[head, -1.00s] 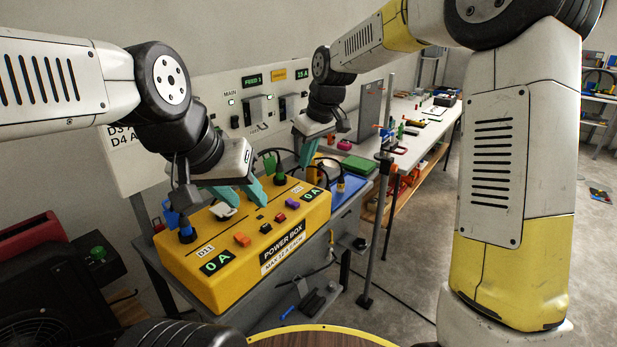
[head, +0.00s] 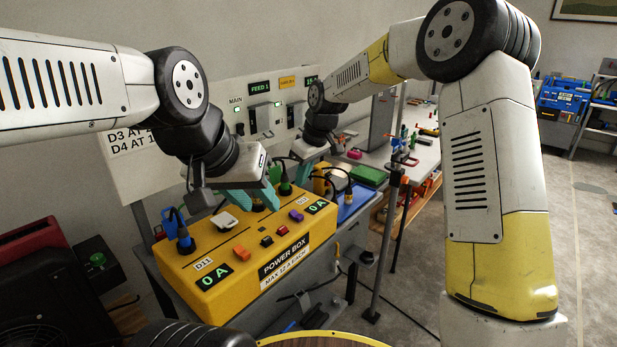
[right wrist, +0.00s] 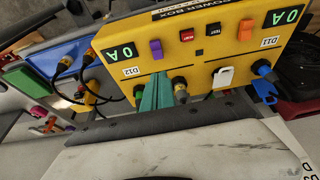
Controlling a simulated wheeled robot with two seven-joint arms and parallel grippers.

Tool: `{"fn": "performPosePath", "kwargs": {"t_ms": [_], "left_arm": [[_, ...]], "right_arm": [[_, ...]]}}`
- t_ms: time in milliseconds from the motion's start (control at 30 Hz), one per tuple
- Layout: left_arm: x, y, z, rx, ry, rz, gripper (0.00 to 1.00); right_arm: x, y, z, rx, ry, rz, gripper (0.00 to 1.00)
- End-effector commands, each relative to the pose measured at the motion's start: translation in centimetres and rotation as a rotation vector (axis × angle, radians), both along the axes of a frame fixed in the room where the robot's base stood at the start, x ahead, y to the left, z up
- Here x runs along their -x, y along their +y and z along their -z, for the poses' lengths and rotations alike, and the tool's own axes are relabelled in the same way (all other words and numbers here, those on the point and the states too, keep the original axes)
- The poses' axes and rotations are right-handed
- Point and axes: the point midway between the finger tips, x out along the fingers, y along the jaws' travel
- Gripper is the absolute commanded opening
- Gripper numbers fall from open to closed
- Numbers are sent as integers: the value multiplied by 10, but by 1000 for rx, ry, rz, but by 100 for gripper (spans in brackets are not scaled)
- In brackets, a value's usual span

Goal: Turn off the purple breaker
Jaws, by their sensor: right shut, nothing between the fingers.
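The yellow power box (head: 225,238) stands on a grey bench, with a purple breaker (head: 296,215) on its top near the D12 label and a 0 A display. The purple breaker also shows in the right wrist view (right wrist: 156,49). My right gripper (right wrist: 157,93) has its teal fingers shut and empty, apart from the purple breaker, near the box's D12 side and beside a plug. In the head view it is partly hidden behind the green plug (head: 285,186). My left gripper (head: 254,198) looks open and empty above the back of the box.
A blue plug (head: 185,243) and several cables rise from the box. A panel with displays (head: 260,88) stands behind it. A blue tray (head: 355,203) lies to the right.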

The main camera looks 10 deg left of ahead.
Motion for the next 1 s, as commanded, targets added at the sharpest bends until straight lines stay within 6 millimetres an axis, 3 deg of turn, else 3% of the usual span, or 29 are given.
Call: {"fn": "performPosePath", "kwargs": {"t_ms": [200,500,700,1000], "left_arm": [[0,0,0,0,0,0,36],[0,0,0,0,0,0,36],[0,0,0,0,0,0,36],[0,0,0,0,0,0,36]], "right_arm": [[-8,14,48,3,5,-3,0],[-14,22,96,2,3,-2,0],[-15,23,106,1,0,-1,0],[-16,24,107,1,0,-1,0]]}}
